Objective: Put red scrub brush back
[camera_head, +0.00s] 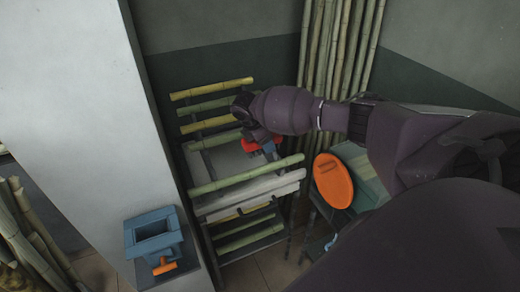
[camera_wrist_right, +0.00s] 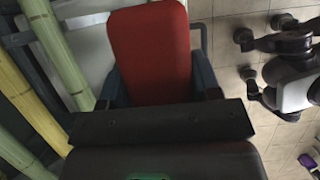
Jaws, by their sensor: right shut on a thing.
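The red scrub brush (camera_head: 249,146) is held in my right gripper (camera_head: 264,144), over the pale board of the cane rack (camera_head: 226,160). Part of the brush is hidden by the gripper. In the right wrist view the brush's red body (camera_wrist_right: 150,50) sits between the two dark fingers and fills the middle of the picture. I cannot tell from these views whether the brush touches the board. My left gripper is not in view.
Bamboo-like canes (camera_head: 248,173) lie across the rack, and tall canes (camera_head: 340,45) lean in the corner behind. An orange disc (camera_head: 333,182) stands to the right. A blue box (camera_head: 153,230) with an orange handle sits at the lower left by a white pillar (camera_head: 75,115).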

